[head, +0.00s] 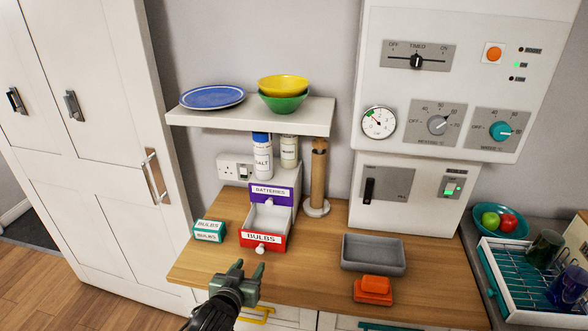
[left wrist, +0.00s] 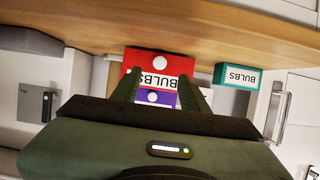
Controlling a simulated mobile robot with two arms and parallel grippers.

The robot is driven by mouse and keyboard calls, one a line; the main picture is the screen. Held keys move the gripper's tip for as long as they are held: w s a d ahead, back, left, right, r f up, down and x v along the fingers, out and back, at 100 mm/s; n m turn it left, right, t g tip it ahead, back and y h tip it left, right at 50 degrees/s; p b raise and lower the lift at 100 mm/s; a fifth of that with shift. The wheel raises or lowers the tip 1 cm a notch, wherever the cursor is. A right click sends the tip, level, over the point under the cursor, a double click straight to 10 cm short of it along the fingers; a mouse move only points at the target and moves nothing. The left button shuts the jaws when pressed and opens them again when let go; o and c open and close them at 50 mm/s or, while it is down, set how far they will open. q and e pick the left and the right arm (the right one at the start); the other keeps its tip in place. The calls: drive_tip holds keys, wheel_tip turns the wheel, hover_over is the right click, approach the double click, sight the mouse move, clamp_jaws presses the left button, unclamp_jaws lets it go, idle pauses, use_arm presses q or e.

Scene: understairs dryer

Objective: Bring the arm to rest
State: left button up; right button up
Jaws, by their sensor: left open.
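My left gripper (head: 238,270) is open and empty in the head view, in front of the wooden counter's front edge. It is before the open red bulbs drawer (head: 263,240). In the left wrist view the gripper's fingers (left wrist: 160,90) frame the red bulbs drawer front (left wrist: 157,64) and the purple batteries drawer front (left wrist: 163,98); a gap to them shows in the head view. The red drawer is pulled out and its visible inside looks empty. The purple batteries drawer (head: 271,194) is above it. My right gripper is not in view.
A teal bulbs box (head: 208,231) stands left of the drawers. A shelf (head: 250,114) with a blue plate and bowls overhangs the counter. A dish rack (head: 508,280) stands far right.

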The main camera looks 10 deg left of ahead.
use_arm(q)
drive_tip(key=s+f+g, duration=0.1)
drive_tip(key=s+g, duration=0.2)
drive_tip(key=s, duration=0.8)
drive_tip(key=s+f+m+g, duration=0.1)
drive_tip(key=s+g, duration=0.2)
drive_tip(key=s, duration=0.7)
drive_tip(key=s+f+g, duration=0.2)
drive_tip(key=s+g, duration=0.2)
drive_tip(key=s, duration=0.7)
wheel_tip(320, 180, down, 27)
drive_tip(key=s+g+b, duration=0.1)
drive_tip(key=s+b, duration=0.1)
drive_tip(key=s+a+f+m+g+b, duration=0.1)
drive_tip(key=s+a+f, duration=0.2)
drive_tip(key=s+f, duration=1.4)
drive_tip(key=shift+a+f+b, duration=0.15)
drive_tip(key=shift+f+b, duration=0.25)
drive_tip(key=shift+f, duration=0.45)
